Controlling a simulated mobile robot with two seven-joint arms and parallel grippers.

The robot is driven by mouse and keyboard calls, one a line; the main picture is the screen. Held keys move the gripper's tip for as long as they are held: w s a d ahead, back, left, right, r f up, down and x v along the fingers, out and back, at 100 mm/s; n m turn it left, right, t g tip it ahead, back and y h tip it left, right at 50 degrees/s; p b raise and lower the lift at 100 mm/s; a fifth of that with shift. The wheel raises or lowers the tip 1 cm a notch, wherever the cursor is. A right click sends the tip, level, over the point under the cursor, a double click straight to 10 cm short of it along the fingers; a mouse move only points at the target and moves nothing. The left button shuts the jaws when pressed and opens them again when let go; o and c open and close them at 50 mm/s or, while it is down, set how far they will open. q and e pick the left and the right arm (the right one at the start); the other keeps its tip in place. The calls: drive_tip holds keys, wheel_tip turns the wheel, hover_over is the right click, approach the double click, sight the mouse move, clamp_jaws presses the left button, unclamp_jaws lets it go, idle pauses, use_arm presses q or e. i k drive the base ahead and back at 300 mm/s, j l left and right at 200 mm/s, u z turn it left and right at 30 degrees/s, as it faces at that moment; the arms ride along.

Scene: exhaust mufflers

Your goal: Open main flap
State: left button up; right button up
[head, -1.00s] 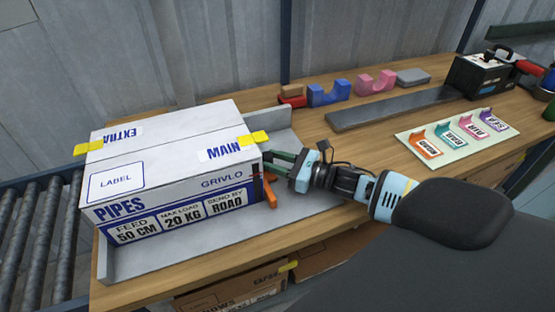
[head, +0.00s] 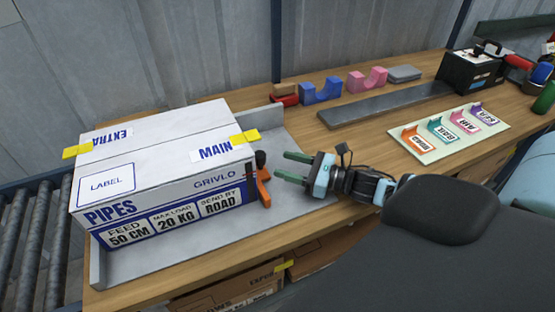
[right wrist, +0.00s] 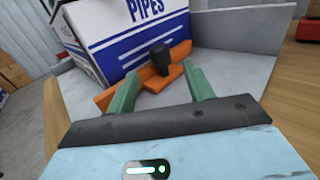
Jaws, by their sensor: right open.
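A white box (head: 150,165) marked PIPES lies closed in a grey metal tray (head: 285,150). The MAIN flap (head: 205,140) is flat, with a yellow tab (head: 244,137) at its right edge. An orange piece with a black knob (head: 262,182) stands against the box's right end. My right gripper (head: 286,168) is open and empty, to the right of the orange piece and apart from the box. In the right wrist view the orange piece (right wrist: 152,80) and black knob (right wrist: 160,58) show just beyond the green fingers. My left gripper is not in view.
A second yellow tab (head: 77,152) is by the EXTRA flap. Blue (head: 320,92) and pink (head: 367,80) cradles stand at the back. A card of coloured tags (head: 450,135) lies at right. A roller conveyor (head: 35,235) is at left.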

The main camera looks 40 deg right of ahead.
sight(96, 183)
drive_tip(key=k+l, duration=0.8)
drive_tip(key=k, duration=0.05)
